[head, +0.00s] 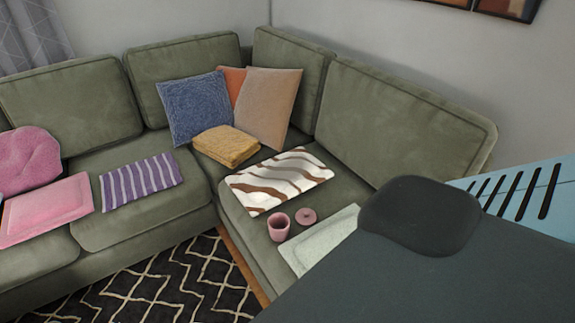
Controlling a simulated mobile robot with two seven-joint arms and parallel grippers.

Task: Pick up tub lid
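The tub lid (307,216) is a small round pink disc with a knob on top. It lies flat on the green seat of the sectional, apart from the tub and just right of it. The pink tub (278,227) stands upright and open at the top, near the seat's front edge. Neither of my gripper's fingertips shows in the head view, so I cannot tell how either stands relative to the lid.
A brown-and-white striped cushion (280,180) lies behind the lid, and a pale green flat cloth or cushion (315,242) lies close in front. A folded yellow blanket (226,146) is farther back. A large dark form hides the lower right. A patterned rug (160,290) covers the floor.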

